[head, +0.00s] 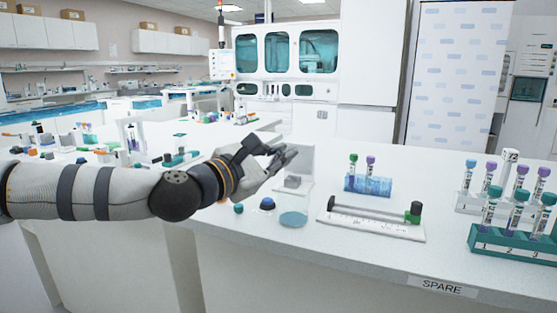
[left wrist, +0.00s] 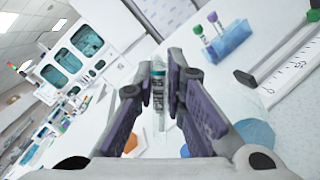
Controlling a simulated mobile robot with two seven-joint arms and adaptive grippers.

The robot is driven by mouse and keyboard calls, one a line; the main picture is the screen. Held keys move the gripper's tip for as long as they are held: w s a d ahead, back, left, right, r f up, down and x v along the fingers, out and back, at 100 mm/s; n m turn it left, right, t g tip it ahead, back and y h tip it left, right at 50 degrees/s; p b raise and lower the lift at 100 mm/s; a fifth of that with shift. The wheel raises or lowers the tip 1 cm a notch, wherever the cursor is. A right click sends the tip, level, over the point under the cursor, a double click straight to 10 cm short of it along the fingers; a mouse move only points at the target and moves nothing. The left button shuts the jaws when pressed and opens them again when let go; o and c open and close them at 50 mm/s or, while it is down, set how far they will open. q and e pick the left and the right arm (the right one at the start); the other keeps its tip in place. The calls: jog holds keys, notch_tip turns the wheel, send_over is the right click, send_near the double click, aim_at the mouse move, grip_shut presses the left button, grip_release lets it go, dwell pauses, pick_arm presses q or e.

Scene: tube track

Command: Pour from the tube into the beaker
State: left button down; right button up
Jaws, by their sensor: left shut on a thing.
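My left gripper (head: 279,158) is above the bench, up and slightly left of the clear beaker (head: 294,202). The beaker stands on the bench with pale teal liquid at its bottom; its blue liquid also shows in the left wrist view (left wrist: 257,133), at the lower right. In the left wrist view, the gripper (left wrist: 158,92) is shut on a slim tube (left wrist: 159,98) with a teal band near its top and a printed label. The fingers hide part of the tube, and I cannot make it out in the head view. My right gripper is out of view.
A blue rack (head: 367,186) with two capped tubes stands behind a white ruled board (head: 370,222). A green cap (head: 238,208) and a blue-topped item (head: 267,204) lie left of the beaker. A teal rack (head: 510,247) with tubes is at far right.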

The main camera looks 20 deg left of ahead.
pick_arm(q)
jog(key=n, duration=0.1)
jog(key=r+n, duration=0.1)
jog(key=n, duration=0.1)
jog(key=shift+d+r, duration=0.2)
jog(key=shift+r, duration=0.05)
